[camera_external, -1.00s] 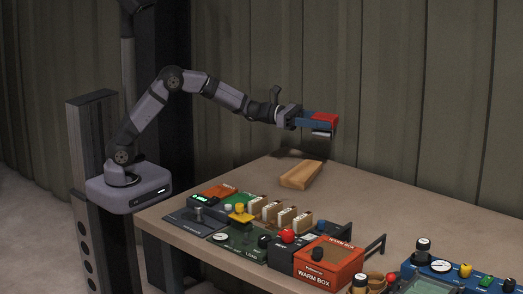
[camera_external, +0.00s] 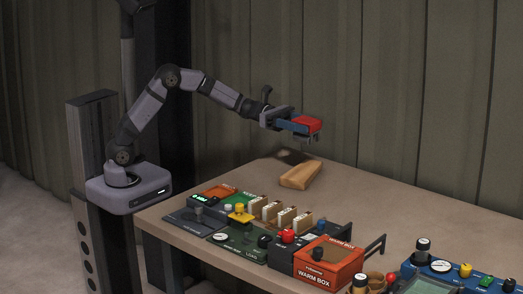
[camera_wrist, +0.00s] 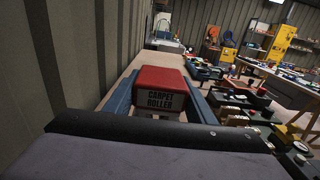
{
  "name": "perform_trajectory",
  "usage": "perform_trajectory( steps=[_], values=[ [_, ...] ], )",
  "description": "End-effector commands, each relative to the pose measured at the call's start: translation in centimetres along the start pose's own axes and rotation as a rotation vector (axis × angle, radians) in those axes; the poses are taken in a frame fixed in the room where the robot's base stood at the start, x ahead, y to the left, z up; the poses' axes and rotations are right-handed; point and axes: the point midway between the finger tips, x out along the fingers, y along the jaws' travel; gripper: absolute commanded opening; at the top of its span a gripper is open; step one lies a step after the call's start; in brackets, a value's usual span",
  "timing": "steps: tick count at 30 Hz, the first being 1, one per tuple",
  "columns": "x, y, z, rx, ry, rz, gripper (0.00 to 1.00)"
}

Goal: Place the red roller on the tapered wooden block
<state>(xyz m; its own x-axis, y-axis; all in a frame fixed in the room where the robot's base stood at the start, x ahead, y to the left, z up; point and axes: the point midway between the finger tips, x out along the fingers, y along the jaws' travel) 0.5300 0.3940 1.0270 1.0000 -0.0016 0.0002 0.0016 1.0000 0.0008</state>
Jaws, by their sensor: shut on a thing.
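My gripper (camera_external: 300,125) is shut on the red roller (camera_external: 308,122) and holds it in the air above the far part of the bench. The roller also shows in the wrist view (camera_wrist: 161,78), red on top with a pale label reading "CARPET ROLLER", between the blue fingers. The tapered wooden block (camera_external: 300,175) lies on the bench below the gripper, apart from the roller. The block cannot be made out in the wrist view.
The bench top (camera_external: 375,195) is clear to the right of the block. Control panels and several pale blocks stand along the near edge, with an orange warm box (camera_external: 330,262). A corrugated wall rises behind the bench.

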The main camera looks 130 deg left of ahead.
Motion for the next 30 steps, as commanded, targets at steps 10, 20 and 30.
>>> perform_trajectory(
  steps=[10, 20, 30],
  values=[
    [0.0, 0.1, -4.3, -0.003, -0.004, 0.002, 0.06],
    [0.0, 0.1, -5.9, 0.002, -0.006, 0.001, 0.06],
    [0.0, 0.1, -8.7, -0.002, -0.004, 0.002, 0.06]
  ],
)
